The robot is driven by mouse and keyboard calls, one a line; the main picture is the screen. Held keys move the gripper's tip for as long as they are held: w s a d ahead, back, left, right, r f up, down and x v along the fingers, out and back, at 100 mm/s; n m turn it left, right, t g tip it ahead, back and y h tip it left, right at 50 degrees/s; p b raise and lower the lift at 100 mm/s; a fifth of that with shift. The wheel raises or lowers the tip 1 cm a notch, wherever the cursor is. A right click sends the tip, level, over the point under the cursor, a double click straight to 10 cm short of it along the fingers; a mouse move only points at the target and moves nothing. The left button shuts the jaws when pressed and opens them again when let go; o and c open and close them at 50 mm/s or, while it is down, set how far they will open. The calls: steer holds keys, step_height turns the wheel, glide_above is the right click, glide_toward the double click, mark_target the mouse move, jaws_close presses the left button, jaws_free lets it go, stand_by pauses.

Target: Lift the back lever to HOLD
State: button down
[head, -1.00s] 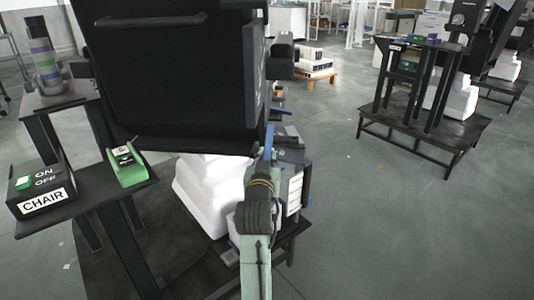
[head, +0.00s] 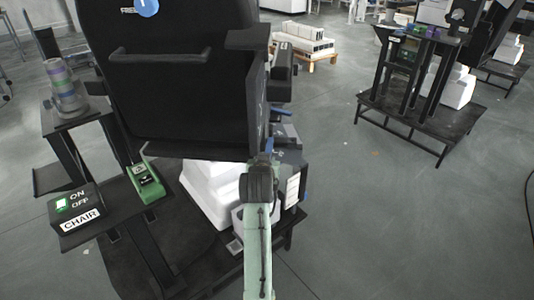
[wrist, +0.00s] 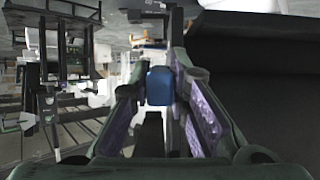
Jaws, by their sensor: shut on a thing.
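In the wrist view, my gripper (wrist: 160,95) has its two purple-padded fingers closed around a blue lever end (wrist: 160,86). A dark shaft shows just below the blue end. In the head view, my green arm reaches forward beside the chair, and my fingers are mostly hidden behind my own wrist. A blue piece (head: 269,147) shows just past my wrist. A second blue lever (head: 282,113) sticks out farther back beside the chair. I cannot read any HOLD marking.
The black chair back (head: 180,90) stands close on the left. A CHAIR switch box (head: 78,211) and a green device (head: 146,182) sit on a dark side shelf. A similar station (head: 415,105) stands at the right, with open floor between.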

steer(key=shift+r, duration=0.2)
steer(key=c, duration=1.5)
jaws_free()
steer(key=shift+f, duration=0.15)
steer(key=s, duration=0.4)
steer(key=s+a, duration=0.1)
steer(key=s, duration=0.3)
steer(key=s+a, duration=0.1)
steer(key=s, duration=0.3)
steer(key=shift+s+a+r, duration=0.25)
steer(key=shift+s+r, duration=0.05)
steer(key=shift+s, duration=0.1)
